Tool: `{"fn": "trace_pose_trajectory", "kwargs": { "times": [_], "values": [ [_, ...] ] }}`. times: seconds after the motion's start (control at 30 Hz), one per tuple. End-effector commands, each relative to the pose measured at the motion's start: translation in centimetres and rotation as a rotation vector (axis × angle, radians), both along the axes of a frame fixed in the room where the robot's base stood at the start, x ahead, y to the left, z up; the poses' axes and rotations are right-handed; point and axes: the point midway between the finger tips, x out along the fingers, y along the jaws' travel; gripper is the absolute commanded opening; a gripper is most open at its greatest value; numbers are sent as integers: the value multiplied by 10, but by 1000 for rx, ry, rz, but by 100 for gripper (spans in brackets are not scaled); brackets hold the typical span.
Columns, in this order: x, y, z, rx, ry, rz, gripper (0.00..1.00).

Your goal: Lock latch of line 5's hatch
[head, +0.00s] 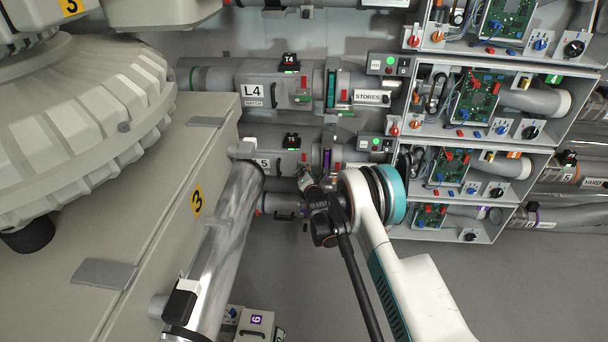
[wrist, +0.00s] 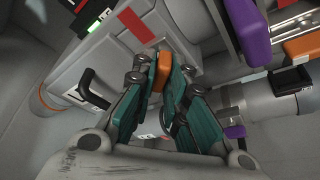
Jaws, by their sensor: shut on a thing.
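Line 5's pipe housing (head: 262,163), with a label ending in 5, runs across the head view below the L4 line. My gripper (head: 306,181) is at the lower side of this housing in the head view. In the wrist view, the teal pads of my gripper (wrist: 163,82) close in on a small orange tab (wrist: 161,62) beside the grey housing (wrist: 120,50). The tab appears to be the hatch's latch; only its end shows between the fingers. The fingers hide the rest of it, and I cannot tell its angle.
A black handle (wrist: 89,86) stands on the housing left of my fingers. A purple lever (wrist: 249,30) is close on the right. The silver pipe (head: 222,245) lies left of my arm, and panel boxes (head: 470,190) stand to the right.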

Motion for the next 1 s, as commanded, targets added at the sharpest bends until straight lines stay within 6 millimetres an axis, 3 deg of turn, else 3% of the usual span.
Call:
{"fn": "trace_pose_trajectory", "kwargs": {
  "times": [0.67,0.7,0.77,1.0],
  "values": [
    [-1,-1,-2,75,-1,0,0],
    [-1,-1,-2,75,-1,0,15],
    [-1,-1,-2,75,-1,0,29],
    [0,-1,-1,75,-1,0,31]
  ]
}}
